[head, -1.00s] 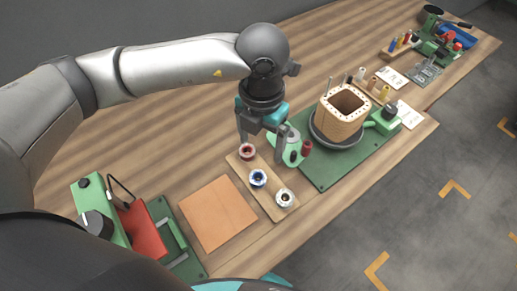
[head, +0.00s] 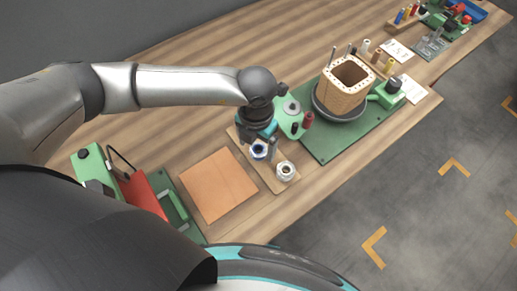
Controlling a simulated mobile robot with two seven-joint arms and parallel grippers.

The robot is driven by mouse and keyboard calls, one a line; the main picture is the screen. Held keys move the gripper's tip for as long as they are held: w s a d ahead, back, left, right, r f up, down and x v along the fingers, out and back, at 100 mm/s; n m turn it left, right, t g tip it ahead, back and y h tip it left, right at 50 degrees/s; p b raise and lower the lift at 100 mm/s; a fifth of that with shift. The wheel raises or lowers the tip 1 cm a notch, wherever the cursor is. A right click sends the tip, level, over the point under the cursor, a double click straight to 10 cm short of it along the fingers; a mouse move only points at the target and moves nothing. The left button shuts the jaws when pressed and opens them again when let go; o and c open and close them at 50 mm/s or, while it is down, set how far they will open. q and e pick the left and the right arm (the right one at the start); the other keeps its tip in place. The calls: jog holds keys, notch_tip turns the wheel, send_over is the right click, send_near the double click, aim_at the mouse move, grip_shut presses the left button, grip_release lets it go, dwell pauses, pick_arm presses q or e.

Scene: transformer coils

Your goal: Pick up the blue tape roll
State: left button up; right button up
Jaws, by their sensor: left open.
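The blue tape roll (head: 258,151) stands in the middle of a small wooden board (head: 270,178). My left gripper (head: 258,146) points down over the blue roll, with its fingers at either side of it. The gripper is open; whether the fingers touch the roll cannot be told. A white roll with a dark centre (head: 286,171) stands on the board at the lower right. The red roll's place at the board's upper end is hidden behind my gripper. My right gripper is not in view.
A green base (head: 325,150) with a square wooden coil former (head: 345,85) stands to the right. A brown square sheet (head: 218,184) lies to the left of the board, beside a green and red device (head: 140,195). Tools fill the table's far right end.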

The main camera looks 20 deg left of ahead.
pick_arm(q)
notch_tip(320, 180, down, 2)
jog(key=shift+f, duration=0.1)
grip_shut()
dwell(0.7)
notch_tip(320, 180, up, 20)
jog(key=p, duration=0.1)
jog(key=shift+p, duration=0.3)
